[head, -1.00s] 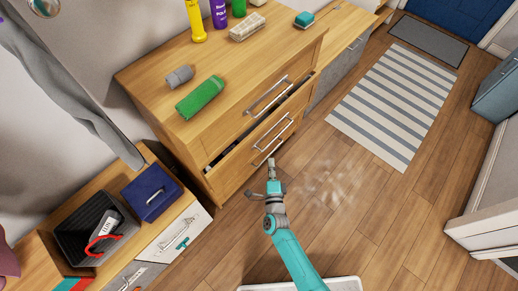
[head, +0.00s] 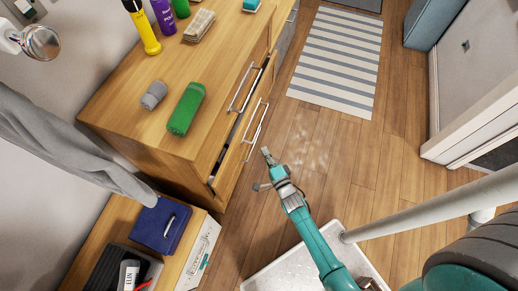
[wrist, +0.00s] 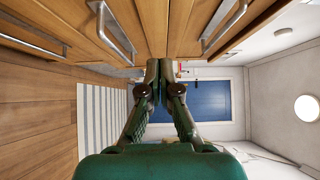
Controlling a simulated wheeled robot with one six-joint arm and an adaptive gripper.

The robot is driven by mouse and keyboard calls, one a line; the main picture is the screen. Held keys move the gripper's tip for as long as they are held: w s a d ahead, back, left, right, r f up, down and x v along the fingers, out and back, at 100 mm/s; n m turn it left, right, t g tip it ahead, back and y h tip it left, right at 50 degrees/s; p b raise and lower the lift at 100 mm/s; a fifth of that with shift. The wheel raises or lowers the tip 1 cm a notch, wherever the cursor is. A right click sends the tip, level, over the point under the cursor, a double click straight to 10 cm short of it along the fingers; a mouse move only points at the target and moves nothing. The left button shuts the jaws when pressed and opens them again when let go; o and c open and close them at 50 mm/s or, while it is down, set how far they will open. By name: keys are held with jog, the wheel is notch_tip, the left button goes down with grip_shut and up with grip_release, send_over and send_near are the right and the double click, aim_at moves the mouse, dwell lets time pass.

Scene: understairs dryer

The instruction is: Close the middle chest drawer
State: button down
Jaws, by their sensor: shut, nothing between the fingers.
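The wooden chest (head: 165,125) stands at the left in the head view. Its middle drawer (head: 232,165) is pulled out a little, with a dark gap behind its front. That drawer's metal bar handle (head: 256,130) also shows in the wrist view (wrist: 112,32). The top drawer's handle (head: 243,87) is above it and looks flush with its front. My gripper (head: 267,153) is shut and empty, in front of the chest and to the right of the open drawer. In the wrist view, its closed fingertips (wrist: 160,70) appear close to the drawer fronts; contact cannot be told.
Wooden floor (head: 330,170) and a striped rug (head: 335,55) lie clear at the right.

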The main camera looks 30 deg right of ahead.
send_near(244, 127)
jog(key=w+d, duration=0.3)
jog(key=shift+w+a+r, duration=0.1)
jog(key=shift+w+a, duration=0.45)
jog(key=shift+w, duration=0.2)
jog(key=shift+w+a, duration=0.6)
jog(key=shift+w, duration=0.15)
